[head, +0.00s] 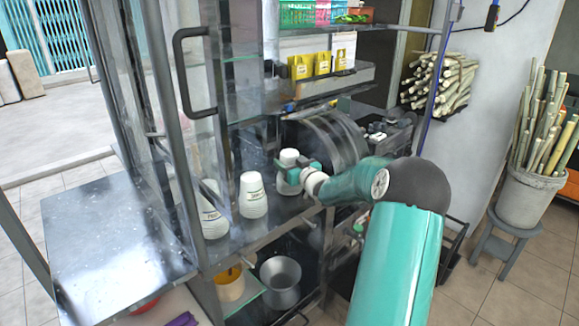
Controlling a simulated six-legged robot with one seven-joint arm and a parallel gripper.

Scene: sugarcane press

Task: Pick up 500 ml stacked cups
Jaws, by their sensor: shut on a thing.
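Three white stacks of upturned cups show in the head view. The left stack (212,212) is the tallest and stands behind the glass at the counter's left. The middle stack (253,196) stands upright on the dark counter. The right cup stack (288,157) is in my gripper (287,174), which is shut on it; the green jaw parts hide part of its body. It is upright at the counter, and I cannot tell if its base touches the surface. The print on the cups is too small to read, so I cannot tell their sizes.
A dark metal frame with a black handle (186,72) stands left of the cups. The press drum (335,140) is just behind my gripper. Yellow boxes (322,63) sit on the shelf above. A metal pot (281,280) stands on the shelf below. Cane fills a bucket (525,195) at right.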

